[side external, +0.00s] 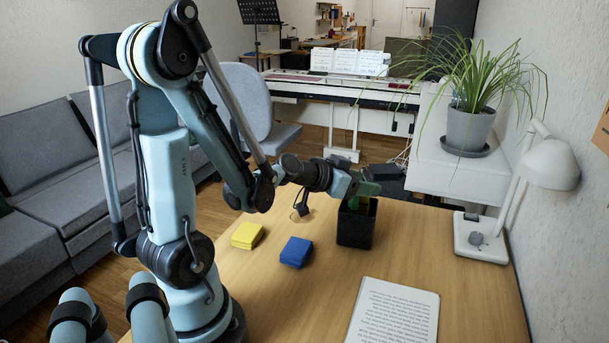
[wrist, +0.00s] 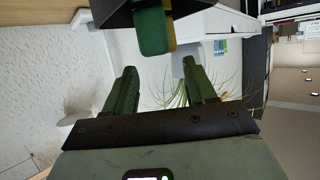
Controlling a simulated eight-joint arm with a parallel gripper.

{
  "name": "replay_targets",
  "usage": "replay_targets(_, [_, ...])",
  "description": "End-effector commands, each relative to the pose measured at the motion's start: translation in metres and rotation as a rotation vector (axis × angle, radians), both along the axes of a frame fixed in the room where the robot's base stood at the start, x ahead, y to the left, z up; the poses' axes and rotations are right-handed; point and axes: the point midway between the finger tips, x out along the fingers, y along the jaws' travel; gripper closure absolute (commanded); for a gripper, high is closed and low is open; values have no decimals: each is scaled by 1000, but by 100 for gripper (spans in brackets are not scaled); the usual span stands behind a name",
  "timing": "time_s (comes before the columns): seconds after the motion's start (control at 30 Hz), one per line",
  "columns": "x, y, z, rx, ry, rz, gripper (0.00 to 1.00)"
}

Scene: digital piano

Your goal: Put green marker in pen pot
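The black pen pot (side external: 356,230) stands upright on the wooden table in the side view. A green marker (side external: 353,203) shows at its mouth, partly hidden by my gripper and the rim. In the wrist view, the green marker (wrist: 152,32) sticks out of the dark pot (wrist: 108,13), with a yellowish edge beside it. My gripper (side external: 371,187) is just above the pot's rim, lying almost level. In the wrist view, the two fingers of my gripper (wrist: 159,67) are apart with nothing between them; the marker is beyond the tips.
A yellow block of notes (side external: 247,235) and a blue one (side external: 296,251) lie left of the pot. A printed sheet (side external: 395,312) lies in front. A white lamp (side external: 482,237) and a potted plant (side external: 467,130) stand right. The piano (side external: 340,88) is behind.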

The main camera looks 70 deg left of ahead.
Motion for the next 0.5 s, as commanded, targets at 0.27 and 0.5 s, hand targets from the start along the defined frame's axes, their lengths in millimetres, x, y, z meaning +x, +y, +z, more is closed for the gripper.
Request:
replay_targets(0.27, [-23,-1,14,0,-3,4,44])
replay_targets(0.5, [-43,-2,22,-1,-4,5,44])
